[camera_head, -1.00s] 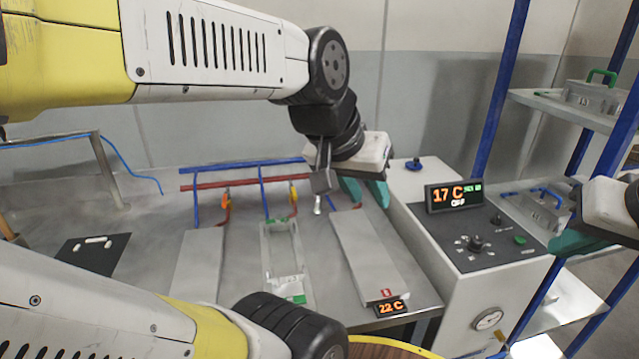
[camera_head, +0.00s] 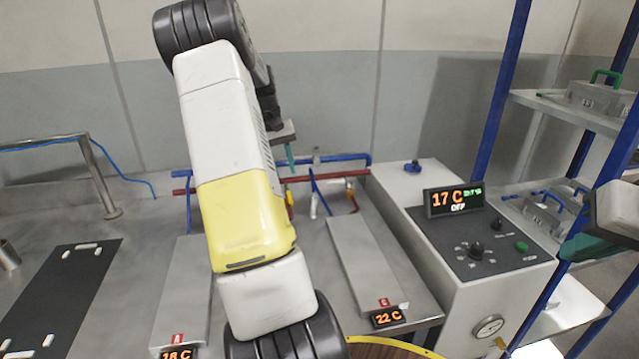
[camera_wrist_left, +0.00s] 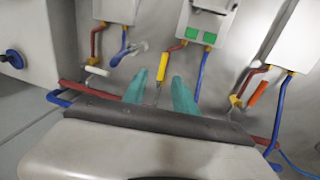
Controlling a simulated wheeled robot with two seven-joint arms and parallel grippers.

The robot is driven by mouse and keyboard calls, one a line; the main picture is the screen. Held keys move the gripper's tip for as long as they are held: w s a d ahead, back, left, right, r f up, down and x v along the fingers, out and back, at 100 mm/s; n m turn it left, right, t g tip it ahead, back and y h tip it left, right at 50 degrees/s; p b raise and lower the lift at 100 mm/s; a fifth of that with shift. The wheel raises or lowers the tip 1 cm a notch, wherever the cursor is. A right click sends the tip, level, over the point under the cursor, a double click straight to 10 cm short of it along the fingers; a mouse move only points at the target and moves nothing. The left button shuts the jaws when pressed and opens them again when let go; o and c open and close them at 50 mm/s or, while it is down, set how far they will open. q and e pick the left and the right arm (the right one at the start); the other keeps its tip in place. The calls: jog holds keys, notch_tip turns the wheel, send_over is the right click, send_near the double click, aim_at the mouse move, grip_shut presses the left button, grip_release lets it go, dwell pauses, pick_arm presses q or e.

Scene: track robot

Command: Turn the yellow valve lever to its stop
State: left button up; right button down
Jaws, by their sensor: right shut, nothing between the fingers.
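The yellow valve lever (camera_wrist_left: 162,67) shows in the left wrist view on a red pipe, roughly in line with the gap between my left fingertips. A bit of the yellow lever (camera_head: 290,198) also shows in the head view beside my arm. My left gripper (camera_wrist_left: 159,78) is open, with its teal fingers spread; whether either touches the lever I cannot tell. In the head view my own arm mostly hides the left gripper; one teal finger (camera_head: 290,158) shows above the pipes. My right gripper (camera_head: 578,248) is shut and empty at the right edge.
An orange lever (camera_wrist_left: 258,92) and a white lever (camera_wrist_left: 97,69) flank the yellow one. Red and blue pipes run behind the grey plates (camera_head: 365,262). A control cabinet (camera_head: 408,185) stands to the right, before a blue-post rack (camera_head: 500,95). A dark panel (camera_head: 62,285) lies left.

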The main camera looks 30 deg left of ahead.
aim_at(289, 196)
pick_arm(q)
jog(key=f, duration=0.5)
jog(key=w+f, duration=0.1)
jog(key=f, duration=0.2)
jog(key=shift+d+f, duration=0.15)
jog(key=shift+c, duration=0.4)
grip_shut()
dwell(0.9)
